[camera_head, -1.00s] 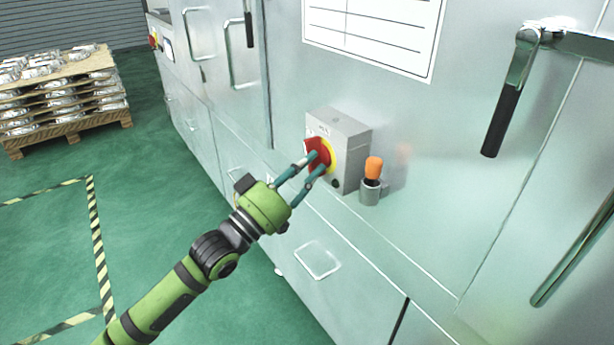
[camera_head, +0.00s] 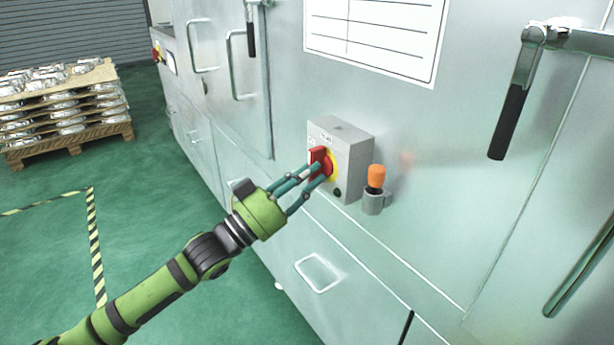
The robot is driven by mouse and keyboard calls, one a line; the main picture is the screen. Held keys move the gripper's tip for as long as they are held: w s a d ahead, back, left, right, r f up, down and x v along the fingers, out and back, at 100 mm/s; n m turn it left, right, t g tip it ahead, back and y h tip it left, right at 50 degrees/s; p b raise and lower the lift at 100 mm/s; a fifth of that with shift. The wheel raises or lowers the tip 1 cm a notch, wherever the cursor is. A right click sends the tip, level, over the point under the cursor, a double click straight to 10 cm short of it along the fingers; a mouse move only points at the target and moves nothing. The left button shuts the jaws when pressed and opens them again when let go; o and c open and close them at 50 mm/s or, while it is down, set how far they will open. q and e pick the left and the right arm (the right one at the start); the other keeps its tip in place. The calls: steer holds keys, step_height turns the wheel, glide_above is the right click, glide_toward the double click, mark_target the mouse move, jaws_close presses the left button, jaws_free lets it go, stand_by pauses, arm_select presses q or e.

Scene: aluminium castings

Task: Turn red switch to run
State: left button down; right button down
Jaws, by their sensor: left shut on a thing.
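The red switch (camera_head: 318,159) is a rotary handle on a yellow disc, on the front of a grey box (camera_head: 354,160) fixed to the machine's wall. My left gripper (camera_head: 317,172) is shut on the red switch, its teal fingers on either side of the handle. The fingers hide part of the handle and disc. A label is above the switch on the box; its small lettering is too small to read. My right gripper is not in view.
An orange-topped item in a grey holder (camera_head: 372,202) is fixed just right of the box. A black-handled lever (camera_head: 508,122) hangs at the upper right. A pallet of castings (camera_head: 66,140) stands far left. The green floor between is clear.

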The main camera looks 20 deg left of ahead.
arm_select(q)
steer(key=shift+r, duration=0.15)
steer(key=c, duration=1.1)
jaws_free()
steer(key=v, duration=1.2)
steer(key=shift+w+f, duration=0.1)
steer(key=shift+f, duration=0.1)
